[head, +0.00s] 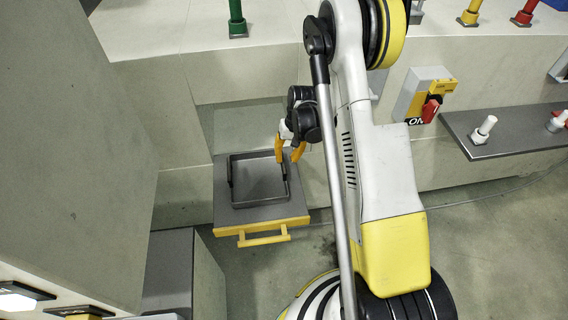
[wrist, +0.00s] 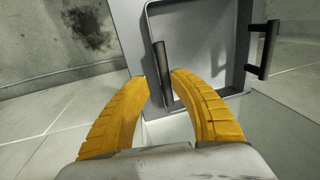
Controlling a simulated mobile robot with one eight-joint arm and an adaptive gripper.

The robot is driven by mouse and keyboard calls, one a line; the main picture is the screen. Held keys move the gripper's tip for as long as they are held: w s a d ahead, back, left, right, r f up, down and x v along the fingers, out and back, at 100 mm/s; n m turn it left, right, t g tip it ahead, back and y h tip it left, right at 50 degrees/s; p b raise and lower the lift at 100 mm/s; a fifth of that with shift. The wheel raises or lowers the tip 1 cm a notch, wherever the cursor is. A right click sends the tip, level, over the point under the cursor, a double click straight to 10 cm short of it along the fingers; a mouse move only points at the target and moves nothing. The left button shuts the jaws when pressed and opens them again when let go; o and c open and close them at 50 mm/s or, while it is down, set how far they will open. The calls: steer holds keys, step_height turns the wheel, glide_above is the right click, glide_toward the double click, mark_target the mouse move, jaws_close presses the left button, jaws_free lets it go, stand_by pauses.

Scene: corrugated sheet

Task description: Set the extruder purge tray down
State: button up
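The purge tray (head: 258,180) is a dark grey square tray with low raised walls and a black bar handle on its left and right sides. It lies over the square grey plate (head: 225,216) with a yellow front pull. My gripper (head: 287,160) is at the tray's right side, its yellow fingers closed about that side's handle. In the wrist view the handle (wrist: 161,70) stands between the fingertips (wrist: 161,78), and the tray (wrist: 205,50) spreads beyond them, its other handle at right. I cannot tell whether the tray's underside touches the plate.
A tall grey block (head: 75,130) stands close on the left, with a lower grey box (head: 175,272) beside the plate. A pale ledge runs behind. A yellow switch box with a red knob (head: 430,110) and a dark shelf (head: 510,130) are at right. Floor at lower right is clear.

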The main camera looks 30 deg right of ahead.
steer(key=s+a+r+n+t+h+p, duration=0.1)
steer(key=s+a+r, duration=0.15)
steer(key=r, duration=0.85)
steer(key=s+a+r+t, duration=0.1)
steer(key=s+a+r, duration=0.15)
steer(key=r, duration=0.95)
steer(key=s+a+r+n+t, duration=0.1)
steer(key=s+a+r+t, duration=0.1)
steer(key=s, duration=0.5)
steer(key=s+a+r+n+t+h, duration=0.1)
steer(key=s+a+r+t, duration=0.1)
steer(key=s+a+r, duration=0.3)
steer(key=s+r, duration=0.2)
steer(key=s, duration=0.1)
steer(key=shift+s+n+t, duration=0.2)
steer(key=shift+n+t, duration=0.1)
